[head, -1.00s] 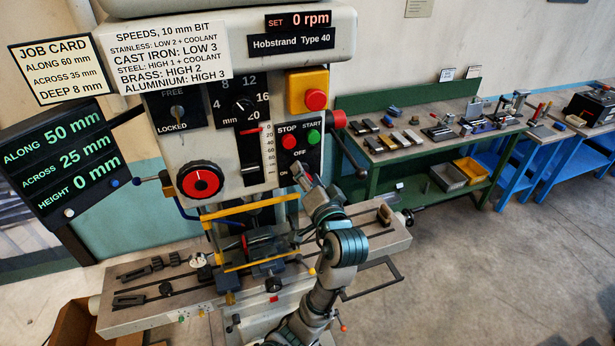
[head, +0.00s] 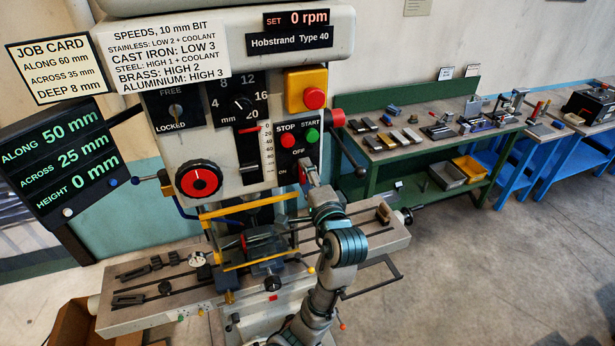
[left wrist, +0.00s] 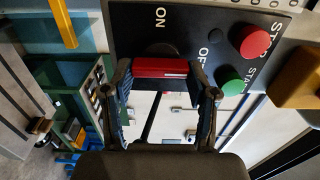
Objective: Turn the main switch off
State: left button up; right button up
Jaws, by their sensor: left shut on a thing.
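The main switch is a red handle on the dark control panel, between the ON and OFF marks. In the left wrist view the red handle (left wrist: 160,68) lies crosswise between my fingers, and a bit of the switch (head: 302,174) shows in the head view below the OFF mark. My left gripper (head: 307,181) is at the panel's lower edge. It is shut on the handle, with one finger at each end of the red bar in the left wrist view (left wrist: 161,82). Which mark the handle points to I cannot tell. My right gripper is not in view.
Just above the switch are the red STOP button (head: 288,140) and green START button (head: 312,136). A yellow box with a red button (head: 315,98) is higher up. Yellow guard bars (head: 250,206) stand left of my arm. The display (head: 298,20) reads 0 rpm.

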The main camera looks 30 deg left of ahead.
pick_arm(q)
jog(key=shift+f, duration=0.25)
jog(key=o, duration=1.2)
jog(key=shift+c, duration=0.2)
jog(key=shift+w+a, duration=0.1)
jog(key=shift+w, duration=0.05)
jog(key=v, duration=1.2)
jog(key=shift+w+a, duration=0.1)
